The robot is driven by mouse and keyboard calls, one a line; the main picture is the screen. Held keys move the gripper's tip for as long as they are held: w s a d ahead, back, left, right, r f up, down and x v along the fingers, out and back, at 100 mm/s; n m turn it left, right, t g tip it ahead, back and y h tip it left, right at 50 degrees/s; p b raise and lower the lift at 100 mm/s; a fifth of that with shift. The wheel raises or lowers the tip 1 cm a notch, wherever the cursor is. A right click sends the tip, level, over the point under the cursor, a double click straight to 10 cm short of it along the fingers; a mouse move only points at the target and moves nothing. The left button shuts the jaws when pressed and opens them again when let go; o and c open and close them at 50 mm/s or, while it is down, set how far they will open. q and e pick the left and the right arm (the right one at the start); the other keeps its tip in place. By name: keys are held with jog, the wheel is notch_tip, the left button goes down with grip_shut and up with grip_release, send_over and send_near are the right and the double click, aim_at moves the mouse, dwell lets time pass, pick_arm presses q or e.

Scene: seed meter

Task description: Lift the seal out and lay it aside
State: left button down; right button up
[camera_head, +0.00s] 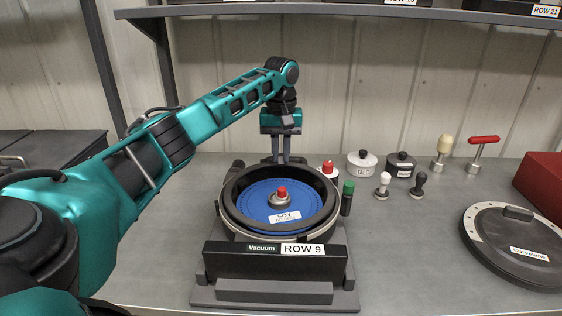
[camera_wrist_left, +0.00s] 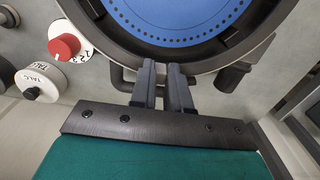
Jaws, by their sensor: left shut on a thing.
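The seal (camera_head: 231,199) is a dark ring around the blue seed disc (camera_head: 252,209) in the meter housing at the middle of the bench. My left gripper (camera_head: 281,160) reaches in from the left and points down at the far edge of the ring. Its two fingers are close together and shut on the seal's rim. In the left wrist view the fingertips (camera_wrist_left: 163,68) meet the dark seal (camera_wrist_left: 225,57) beside the blue disc (camera_wrist_left: 175,22). The fingers hide the grip point. I cannot tell whether the ring is clear of the housing. My right gripper is out of view.
The meter base (camera_head: 275,292) bears a "Vacuum ROW 9" sign. Behind right stand a dial (camera_head: 328,170), a green-capped bottle (camera_head: 347,198), a talc pot (camera_head: 361,165), a black pot (camera_head: 401,165) and several handled tools. A round cover (camera_head: 515,246) lies right; bench between is clear.

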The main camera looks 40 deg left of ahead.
pick_arm(q)
notch_tip(320, 180, up, 4)
jog(key=shift+w+r, duration=0.1)
jog(key=s+d, duration=1.1)
jog(key=s, duration=0.3)
jog(key=shift+d+b, duration=0.3)
jog(key=shift+b, duration=0.05)
jog(key=shift+r, duration=0.1)
notch_tip(320, 180, up, 7)
jog(key=shift+p, duration=0.4)
dwell(0.6)
dwell(0.3)
